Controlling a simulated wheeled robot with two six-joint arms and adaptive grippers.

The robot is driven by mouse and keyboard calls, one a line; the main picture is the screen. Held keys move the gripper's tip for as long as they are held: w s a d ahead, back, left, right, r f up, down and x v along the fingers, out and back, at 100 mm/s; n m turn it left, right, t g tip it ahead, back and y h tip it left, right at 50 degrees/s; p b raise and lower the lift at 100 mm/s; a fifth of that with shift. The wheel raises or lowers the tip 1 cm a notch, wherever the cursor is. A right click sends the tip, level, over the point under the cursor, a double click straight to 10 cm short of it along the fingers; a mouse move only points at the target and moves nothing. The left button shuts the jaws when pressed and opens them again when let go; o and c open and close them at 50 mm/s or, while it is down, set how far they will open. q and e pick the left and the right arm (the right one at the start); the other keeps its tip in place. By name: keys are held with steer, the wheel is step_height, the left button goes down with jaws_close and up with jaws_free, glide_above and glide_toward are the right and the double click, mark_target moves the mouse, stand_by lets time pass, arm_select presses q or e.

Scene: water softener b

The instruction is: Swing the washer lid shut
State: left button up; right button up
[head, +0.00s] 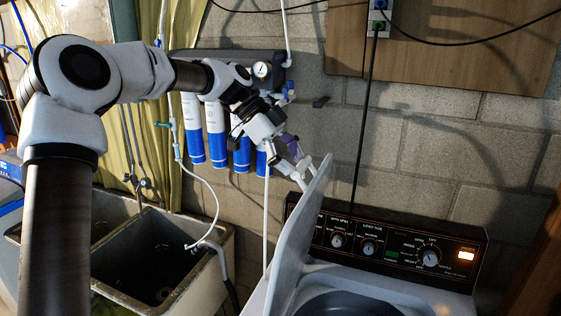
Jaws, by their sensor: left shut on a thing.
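The washer lid (297,240) stands raised and tilted at the left side of the washer's opening, seen nearly edge-on in the head view. The washer top (375,288) is at the bottom, with the dark round opening (345,305) partly in view. My left gripper (306,167) reaches from the upper left to the lid's upper edge and is shut on it near the top corner. The lower part of the lid is cut off by the frame. My right gripper is not in view.
The control panel (400,245) with knobs runs along the washer's back. A double sink (150,260) stands at the left. White-and-blue filter cylinders (216,135) and a gauge (262,70) are on the wall behind my left arm. A white hose (205,185) and a black cord (366,110) hang nearby.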

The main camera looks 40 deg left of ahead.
mark_target(312, 168)
arm_select(q)
steer(key=shift+w+d+f, duration=0.1)
steer(key=shift+w+d, duration=0.1)
steer(key=shift+d, duration=0.4)
steer(key=shift+w+d+f, duration=0.1)
steer(key=shift+w+d, duration=0.05)
steer(key=shift+d, duration=0.4)
steer(key=shift+c, duration=0.6)
steer(key=shift+w+d, duration=0.1)
steer(key=shift+d, duration=0.3)
steer(key=shift+c, duration=0.8)
steer(key=c, duration=0.5)
steer(key=shift+w+a+f, duration=0.1)
steer(key=shift+w, duration=0.05)
jaws_close()
steer(key=shift+w+f+b, duration=0.35)
steer(key=shift+w, duration=0.15)
steer(key=w+d+f+b, duration=0.1)
steer(key=d+b, duration=0.1)
steer(key=d, duration=0.4)
steer(key=w+d+f+b, duration=0.2)
steer(key=d, duration=0.4)
steer(key=shift+d+f, duration=0.15)
steer(key=shift+f, duration=0.15)
steer(key=shift+w, duration=0.1)
